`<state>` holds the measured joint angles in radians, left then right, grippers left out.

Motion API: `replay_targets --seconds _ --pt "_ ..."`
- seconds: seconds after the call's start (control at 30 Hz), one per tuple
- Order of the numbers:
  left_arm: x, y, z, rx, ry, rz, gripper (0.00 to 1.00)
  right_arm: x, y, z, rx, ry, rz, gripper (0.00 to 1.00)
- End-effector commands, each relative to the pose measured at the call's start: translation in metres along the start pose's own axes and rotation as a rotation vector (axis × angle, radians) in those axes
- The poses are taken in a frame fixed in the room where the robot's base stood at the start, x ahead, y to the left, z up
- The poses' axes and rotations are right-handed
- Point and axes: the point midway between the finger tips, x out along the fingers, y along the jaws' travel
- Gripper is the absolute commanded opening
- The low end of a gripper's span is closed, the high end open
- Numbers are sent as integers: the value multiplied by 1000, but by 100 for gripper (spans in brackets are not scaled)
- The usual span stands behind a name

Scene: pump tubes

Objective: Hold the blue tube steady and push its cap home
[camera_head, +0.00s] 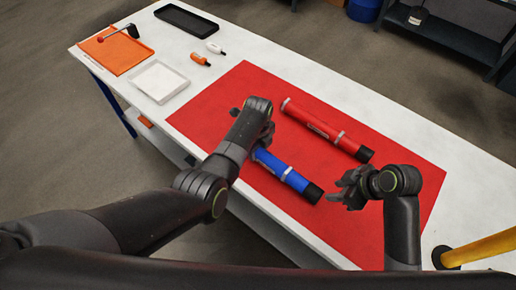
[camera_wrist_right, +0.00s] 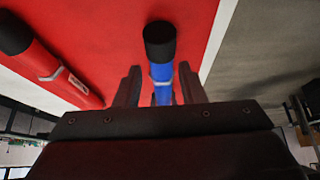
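The blue tube (camera_head: 276,167) lies on the red mat (camera_head: 213,108), with a pale band near its black cap (camera_head: 313,193). In the right wrist view the cap (camera_wrist_right: 159,40) and blue body (camera_wrist_right: 162,76) line up with the gap between my right fingers. My right gripper (camera_head: 343,190) is open and empty, just right of the cap and apart from it. My left gripper (camera_head: 266,136) is at the tube's upper-left end and covers that end. Its fingers are mostly hidden, so its hold on the tube is unclear.
A red tube (camera_head: 322,129) with a black end lies beyond the blue one; it also shows in the right wrist view (camera_wrist_right: 45,65). A yellow bar (camera_head: 480,249) is front right.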

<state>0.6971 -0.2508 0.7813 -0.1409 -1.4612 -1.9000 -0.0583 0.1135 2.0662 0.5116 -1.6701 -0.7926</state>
Motion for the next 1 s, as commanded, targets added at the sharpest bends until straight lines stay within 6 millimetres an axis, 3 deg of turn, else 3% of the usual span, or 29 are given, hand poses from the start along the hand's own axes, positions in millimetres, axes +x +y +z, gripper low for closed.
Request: replay_targets --seconds 0.03,0.27,0.53,0.77,1.0 --pt "0 0 0 0 0 0 38 0 0 0 0 0 0 36" --pt "0 0 0 0 0 0 9 0 0 0 0 0 0 35" --pt "0 0 0 0 0 1 9 0 0 0 3 0 0 0" --pt "0 0 0 0 1 1 9 0 -1 15 146 30 -5 0" --pt "0 0 0 0 1 1 9 -3 -4 45 539 115 -42 0"
